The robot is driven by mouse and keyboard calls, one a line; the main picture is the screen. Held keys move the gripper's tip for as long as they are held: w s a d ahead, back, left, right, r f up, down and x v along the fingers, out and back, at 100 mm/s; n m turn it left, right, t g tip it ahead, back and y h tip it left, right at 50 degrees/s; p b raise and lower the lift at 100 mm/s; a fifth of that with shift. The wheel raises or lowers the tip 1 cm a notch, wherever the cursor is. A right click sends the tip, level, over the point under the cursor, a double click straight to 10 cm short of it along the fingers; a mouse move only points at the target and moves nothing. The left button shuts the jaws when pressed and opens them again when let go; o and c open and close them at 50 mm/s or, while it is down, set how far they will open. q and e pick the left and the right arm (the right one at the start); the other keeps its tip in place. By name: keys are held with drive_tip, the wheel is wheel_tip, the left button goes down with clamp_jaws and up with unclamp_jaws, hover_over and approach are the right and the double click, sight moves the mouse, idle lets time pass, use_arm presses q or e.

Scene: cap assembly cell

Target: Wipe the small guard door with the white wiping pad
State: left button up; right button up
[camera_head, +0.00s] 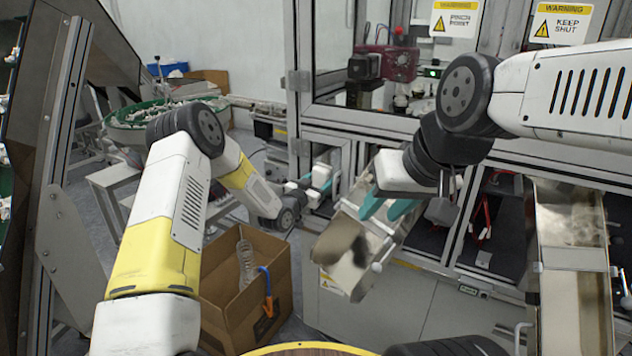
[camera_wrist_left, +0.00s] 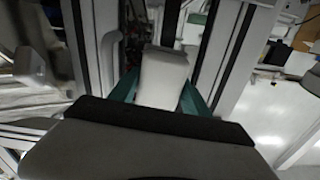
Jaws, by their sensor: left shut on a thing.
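My left gripper (camera_head: 318,180) is shut on the white wiping pad, between its teal fingers. The pad (camera_wrist_left: 163,80) shows clearly in the left wrist view as a pale block. In the head view the gripper is at the small framed guard door (camera_head: 322,143) at the lower left of the machine. Part of the door is hidden behind the gripper. I cannot tell whether the pad touches it. My right gripper (camera_head: 387,208) has its teal fingers apart, over a metal chute, with nothing seen between them.
The metal chute (camera_head: 345,248) slopes out of the machine beside my left gripper. A second chute (camera_head: 570,265) stands at the right. A cardboard box (camera_head: 225,305) with a clear bottle is below my left arm. A green-rimmed bowl feeder (camera_head: 125,118) is at the back left.

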sight(318, 171)
use_arm(q)
drive_tip(key=shift+d+r, duration=0.1)
drive_tip(key=shift+r, duration=3.15)
drive_tip(key=shift+f, duration=0.15)
drive_tip(key=shift+f, duration=1.1)
drive_tip(key=shift+w+f, duration=0.1)
drive_tip(key=shift+f, duration=3.2)
drive_tip(key=v, duration=0.9)
